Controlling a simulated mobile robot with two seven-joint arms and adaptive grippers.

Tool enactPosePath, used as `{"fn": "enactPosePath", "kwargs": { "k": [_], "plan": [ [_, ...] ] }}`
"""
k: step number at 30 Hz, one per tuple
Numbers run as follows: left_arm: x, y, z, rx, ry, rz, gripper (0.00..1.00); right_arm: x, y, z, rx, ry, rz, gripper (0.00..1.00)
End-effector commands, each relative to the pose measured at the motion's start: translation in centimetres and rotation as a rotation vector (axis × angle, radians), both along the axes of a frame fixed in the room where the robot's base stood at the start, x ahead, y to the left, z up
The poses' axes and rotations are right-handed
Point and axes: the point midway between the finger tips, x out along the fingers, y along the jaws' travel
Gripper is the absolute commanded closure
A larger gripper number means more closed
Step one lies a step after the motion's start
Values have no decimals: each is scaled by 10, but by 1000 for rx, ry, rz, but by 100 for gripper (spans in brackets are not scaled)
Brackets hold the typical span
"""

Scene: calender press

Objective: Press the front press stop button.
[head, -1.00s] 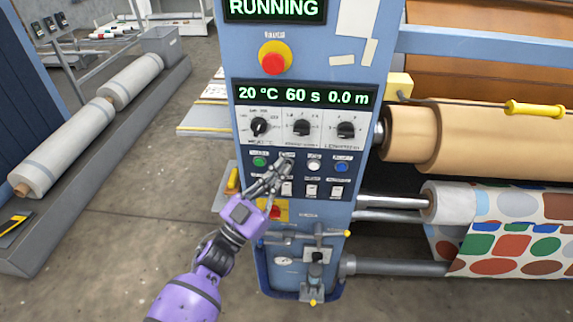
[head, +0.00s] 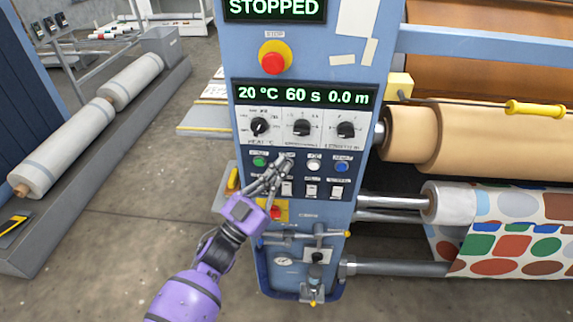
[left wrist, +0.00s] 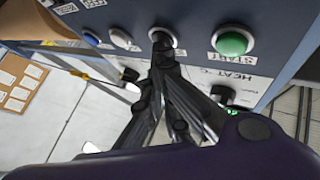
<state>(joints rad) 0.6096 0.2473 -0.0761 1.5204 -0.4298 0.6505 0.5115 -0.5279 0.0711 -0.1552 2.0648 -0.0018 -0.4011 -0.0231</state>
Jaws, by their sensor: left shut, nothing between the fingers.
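My left gripper (head: 284,160) is shut and empty, its fingertips at the button row on the blue press panel (head: 240,185). In the left wrist view its fingertips (left wrist: 162,45) cover the button between the green START button (left wrist: 232,43) and a white button (left wrist: 121,39). A pale ring shows around the fingertips; the button face is hidden, and contact looks likely. The green button (head: 260,161) also shows in the head view, left of the fingertips. The top display (head: 275,8) reads STOPPED. My right gripper is not in view.
A red mushroom button on yellow (head: 273,58) sits higher on the panel. Three black knobs, the middle one (head: 301,128) included, are above the button row. Rolls, including a tan one (head: 480,145), stand to the right. Bare floor (head: 130,235) lies left.

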Motion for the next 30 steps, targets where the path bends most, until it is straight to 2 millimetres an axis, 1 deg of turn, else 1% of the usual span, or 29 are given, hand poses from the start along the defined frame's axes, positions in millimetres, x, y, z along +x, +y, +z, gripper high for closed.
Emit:
{"fn": "enactPosePath", "kwargs": {
  "k": [12,22,30],
  "plan": [
    [-15,0,1,-1,0,1,100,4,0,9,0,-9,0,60],
    [-18,0,0,-1,1,1,100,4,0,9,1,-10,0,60],
    [-43,0,2,-1,-1,1,100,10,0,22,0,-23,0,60]
  ]
}}
